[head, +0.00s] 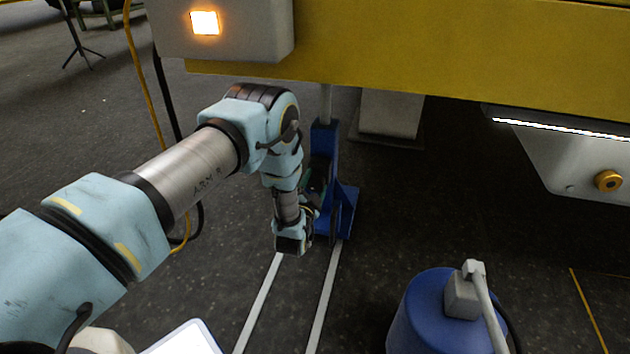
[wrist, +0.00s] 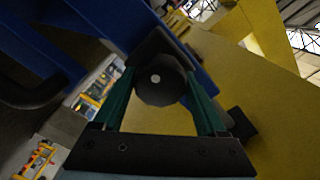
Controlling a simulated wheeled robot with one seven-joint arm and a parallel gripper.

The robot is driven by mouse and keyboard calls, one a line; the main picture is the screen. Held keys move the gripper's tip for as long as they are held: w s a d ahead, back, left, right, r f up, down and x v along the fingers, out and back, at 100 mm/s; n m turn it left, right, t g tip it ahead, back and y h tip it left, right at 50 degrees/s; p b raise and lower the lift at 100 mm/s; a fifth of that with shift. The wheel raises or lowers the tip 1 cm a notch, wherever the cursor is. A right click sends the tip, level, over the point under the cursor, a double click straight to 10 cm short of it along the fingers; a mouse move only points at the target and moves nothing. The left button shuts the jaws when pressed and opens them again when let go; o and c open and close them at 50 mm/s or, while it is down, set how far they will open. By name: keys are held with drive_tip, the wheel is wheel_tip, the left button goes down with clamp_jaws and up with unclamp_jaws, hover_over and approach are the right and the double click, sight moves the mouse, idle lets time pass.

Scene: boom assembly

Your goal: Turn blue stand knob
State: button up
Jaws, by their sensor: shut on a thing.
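The blue stand (head: 345,205) stands on the dark floor under the yellow boom, with a thin rod rising from its top to the boom. My arm reaches down to it, and my gripper is at its left side, largely hidden by my wrist in the head view. In the wrist view the dark round knob (wrist: 160,80) with a pale centre dot sits between the two green fingers of my gripper (wrist: 163,92). The fingers are shut on the knob. Blue stand parts (wrist: 65,35) show behind and left of it. The knob is not clearly visible in the head view.
The yellow boom (head: 420,50) spans overhead, with a grey box (head: 240,30) bearing a lit orange square. A blue cylinder (head: 430,315) with a grey handle stands front right. A yellow cable (head: 140,75) hangs left. Two pale floor strips (head: 322,295) run toward the stand.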

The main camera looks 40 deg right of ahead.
drive_tip(key=m, duration=0.4)
drive_tip(key=shift+s+m+p, duration=0.1)
drive_tip(key=shift+m+p, duration=0.2)
drive_tip(key=shift+p, duration=0.1)
drive_tip(key=m, duration=0.4)
drive_tip(key=shift+f, duration=0.1)
drive_tip(key=shift+m, duration=0.3)
drive_tip(key=o, duration=1.3)
drive_tip(key=p+v, duration=0.3)
drive_tip(key=v, duration=0.7)
drive_tip(key=shift+s+a+p, duration=0.1)
drive_tip(key=shift+a+p, duration=0.2)
drive_tip(key=shift+a, duration=0.1)
